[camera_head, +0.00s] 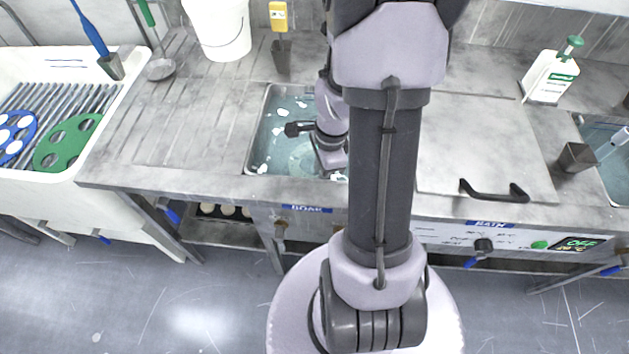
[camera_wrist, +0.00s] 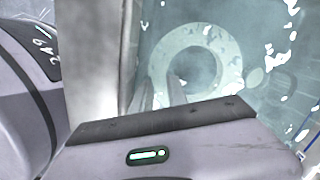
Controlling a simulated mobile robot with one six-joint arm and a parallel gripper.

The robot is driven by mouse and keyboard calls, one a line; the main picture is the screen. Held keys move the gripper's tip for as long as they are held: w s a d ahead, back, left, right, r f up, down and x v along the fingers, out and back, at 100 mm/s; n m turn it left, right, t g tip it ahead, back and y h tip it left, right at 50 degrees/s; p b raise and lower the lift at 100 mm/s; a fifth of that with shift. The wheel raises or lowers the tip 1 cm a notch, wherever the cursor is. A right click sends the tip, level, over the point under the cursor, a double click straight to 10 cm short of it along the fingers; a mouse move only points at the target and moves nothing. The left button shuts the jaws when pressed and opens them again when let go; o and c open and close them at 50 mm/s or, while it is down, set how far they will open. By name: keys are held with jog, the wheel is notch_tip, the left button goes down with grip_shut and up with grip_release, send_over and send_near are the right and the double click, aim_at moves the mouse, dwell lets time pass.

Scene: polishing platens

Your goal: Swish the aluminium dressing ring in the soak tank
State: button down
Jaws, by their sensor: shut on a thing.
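The soak tank (camera_head: 257,130) is sunk in the steel bench left of my arm in the head view, with foam patches on its water. The aluminium dressing ring (camera_wrist: 232,70) is a pale flat ring under the cloudy water in the wrist view. In the head view it is a faint pale shape (camera_head: 301,158) in the tank. My gripper (camera_wrist: 163,90) reaches down into the tank, its two fingers shut on the near left part of the ring's rim. The exact contact is blurred by the water. In the head view my arm hides the tank's right side.
A lidded bath (camera_head: 480,150) with a black handle lies to the right. A sink (camera_head: 128,85) with blue and green discs is far left. The drainboard (camera_head: 190,115) left of the tank is clear.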

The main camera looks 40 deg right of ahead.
jog(key=shift+f+b, duration=0.45)
jog(key=shift+f, duration=0.35)
jog(key=shift+r, duration=0.1)
dwell(0.4)
dwell(0.9)
jog(key=shift+r, duration=0.1)
dwell(0.9)
